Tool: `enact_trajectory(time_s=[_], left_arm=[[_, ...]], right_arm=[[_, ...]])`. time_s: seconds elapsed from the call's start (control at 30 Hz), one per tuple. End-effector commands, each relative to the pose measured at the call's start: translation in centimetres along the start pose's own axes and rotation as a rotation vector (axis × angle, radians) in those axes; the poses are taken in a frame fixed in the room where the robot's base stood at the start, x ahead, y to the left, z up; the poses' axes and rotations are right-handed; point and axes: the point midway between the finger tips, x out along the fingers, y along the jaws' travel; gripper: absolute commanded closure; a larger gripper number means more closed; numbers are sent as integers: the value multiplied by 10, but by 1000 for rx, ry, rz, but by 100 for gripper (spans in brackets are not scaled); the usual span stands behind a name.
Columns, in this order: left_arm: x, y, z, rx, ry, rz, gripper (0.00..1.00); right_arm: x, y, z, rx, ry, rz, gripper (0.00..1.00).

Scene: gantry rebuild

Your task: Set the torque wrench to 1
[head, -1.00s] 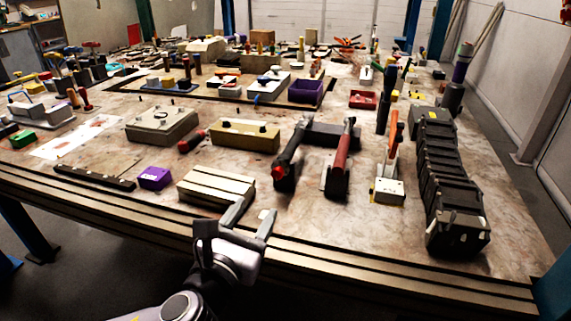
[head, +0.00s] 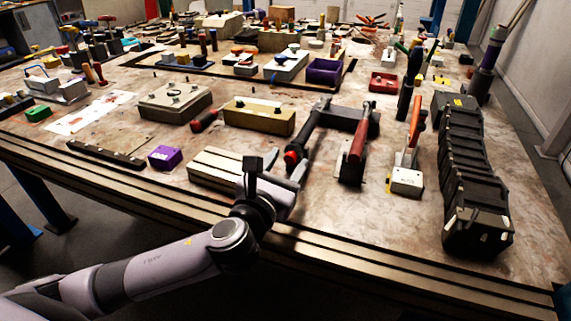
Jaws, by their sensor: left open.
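A long black tool with a red end, which looks like the torque wrench (head: 306,136), lies near the front middle of the table (head: 335,222). Its far end is by a dark block (head: 345,117). Any scale or setting on it is too small to read. My left gripper (head: 275,172) is open and empty above the table's front edge. Its right finger shows close to the red end of the wrench; I cannot tell whether they touch. My right gripper is not in view.
A red-handled tool (head: 355,155) stands right of the wrench. Further right are an orange-handled clamp (head: 414,128) and a row of black bins (head: 466,165). A grooved pale block (head: 215,166) is left of my gripper.

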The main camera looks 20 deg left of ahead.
Motion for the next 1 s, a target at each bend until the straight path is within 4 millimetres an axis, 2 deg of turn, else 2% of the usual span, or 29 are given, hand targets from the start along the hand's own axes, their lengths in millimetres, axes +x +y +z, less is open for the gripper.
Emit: enact_trajectory(time_s=[0.2,0.37,0.67,1.0], left_arm=[[0,0,0,0,0,0,48],[0,0,0,0,0,0,100],[0,0,0,-21,0,0,100],[0,0,1,-211,-5,1,100]], right_arm=[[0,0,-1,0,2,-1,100],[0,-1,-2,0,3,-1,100],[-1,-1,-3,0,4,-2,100],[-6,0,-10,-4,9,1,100]])
